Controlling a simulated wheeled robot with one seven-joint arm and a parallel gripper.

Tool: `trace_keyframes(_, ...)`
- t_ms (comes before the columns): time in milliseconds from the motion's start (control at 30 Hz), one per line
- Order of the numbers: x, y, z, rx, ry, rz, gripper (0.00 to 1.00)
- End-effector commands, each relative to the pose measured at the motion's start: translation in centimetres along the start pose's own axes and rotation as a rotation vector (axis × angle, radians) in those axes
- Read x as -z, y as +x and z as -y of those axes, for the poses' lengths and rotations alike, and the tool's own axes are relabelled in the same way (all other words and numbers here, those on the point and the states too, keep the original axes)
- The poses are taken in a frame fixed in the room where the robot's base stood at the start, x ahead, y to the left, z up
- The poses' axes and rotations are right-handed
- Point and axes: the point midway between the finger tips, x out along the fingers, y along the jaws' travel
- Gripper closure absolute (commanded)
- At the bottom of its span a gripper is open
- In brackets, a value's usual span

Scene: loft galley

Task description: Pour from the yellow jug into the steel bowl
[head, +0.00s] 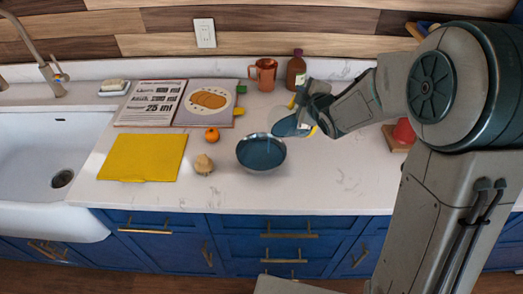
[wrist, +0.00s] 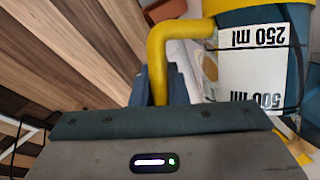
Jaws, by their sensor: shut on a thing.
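The steel bowl (head: 279,160) stands on the white counter with dark blue liquid inside. My gripper (head: 316,104) is shut on the yellow handle of the jug, to the right of and above the bowl. The clear jug (head: 287,124) holds blue liquid and is tilted left, its mouth side near the bowl's upper right rim. In the wrist view the yellow handle (wrist: 165,50) runs down between my fingers (wrist: 160,85). The jug's side shows upside-down 250 ml and 500 ml labels (wrist: 255,65).
An orange fruit (head: 212,135) and a pale bulb-like item (head: 204,164) lie left of the bowl. A yellow mat (head: 142,157) and open book (head: 150,105) lie farther left. A copper mug (head: 264,75) and brown bottle (head: 296,72) stand behind. The counter's front edge is clear.

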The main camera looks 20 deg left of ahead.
Motion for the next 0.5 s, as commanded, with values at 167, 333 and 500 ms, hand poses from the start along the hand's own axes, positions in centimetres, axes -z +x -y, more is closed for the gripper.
trace_keyframes(167, 0.16, -0.01, 0.0, -0.005, -0.01, 0.0, 1.0)
trace_keyframes(333, 0.21, -0.05, 0.03, -0.009, -0.018, 0.002, 1.0)
trace_keyframes(500, 0.21, -0.12, 0.03, -0.013, -0.026, 0.004, 1.0)
